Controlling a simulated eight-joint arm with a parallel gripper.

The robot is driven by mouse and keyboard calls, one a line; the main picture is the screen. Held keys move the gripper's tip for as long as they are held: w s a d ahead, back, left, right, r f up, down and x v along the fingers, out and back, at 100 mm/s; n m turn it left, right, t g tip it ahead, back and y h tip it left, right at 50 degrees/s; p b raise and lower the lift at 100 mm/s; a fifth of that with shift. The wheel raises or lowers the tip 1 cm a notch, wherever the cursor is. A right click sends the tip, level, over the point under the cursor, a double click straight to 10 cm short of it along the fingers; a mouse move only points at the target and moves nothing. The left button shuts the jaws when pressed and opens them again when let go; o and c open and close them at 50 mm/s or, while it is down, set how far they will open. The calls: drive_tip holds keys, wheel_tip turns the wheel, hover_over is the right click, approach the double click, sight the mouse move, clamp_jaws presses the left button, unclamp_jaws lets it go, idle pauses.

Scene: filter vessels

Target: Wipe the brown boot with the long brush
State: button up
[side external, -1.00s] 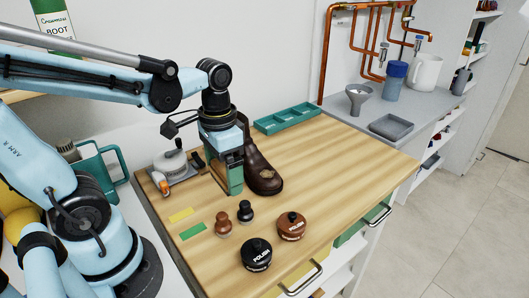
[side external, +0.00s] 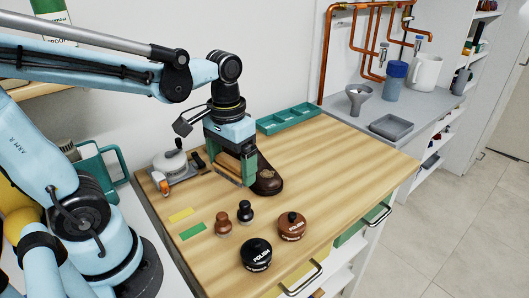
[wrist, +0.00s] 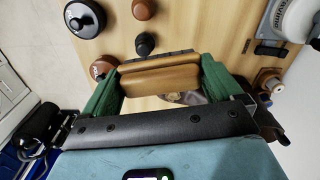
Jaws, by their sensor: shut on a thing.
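My gripper (side external: 229,166) is shut on the long brush (side external: 232,171), a wooden block with a dark lower edge, gripped between its green fingers. In the wrist view the brush (wrist: 158,80) lies crosswise between the fingers. The brown boot (side external: 268,184) stands on the wooden bench, with its dark toe towards the front. My gripper and the brush are in front and left of it and hide most of its shaft. In the wrist view a small part of the boot, with a pale patch (wrist: 190,97), shows below the brush. I cannot tell whether the brush touches the boot.
Two small daubers, brown (side external: 223,223) and black (side external: 245,212), stand in front. A black polish tin (side external: 256,254) and a brown one (side external: 291,226) are nearer the front edge. A teal tray (side external: 289,118) lies behind. A white-topped device (side external: 170,163) is left. The bench's right side is clear.

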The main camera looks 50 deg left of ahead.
drive_tip(key=w+a+r+n, duration=0.1)
drive_tip(key=w+a+n, duration=0.1)
drive_tip(key=w+n, duration=0.8)
drive_tip(key=n, duration=0.5)
hover_over(264, 176)
drive_tip(key=s, duration=0.2)
drive_tip(key=shift+w+f, duration=0.2)
drive_tip(key=shift+f, duration=2.8)
wheel_tip(264, 176, down, 2)
drive_tip(key=shift+f, duration=0.2)
drive_tip(key=shift+w, duration=0.85)
drive_tip(key=shift+c, duration=0.9)
drive_tip(key=shift+w+r, duration=0.1)
drive_tip(key=shift+w, duration=1.75)
drive_tip(key=shift+s, duration=2.75)
wheel_tip(264, 176, up, 8)
drive_tip(key=shift+r, duration=0.1)
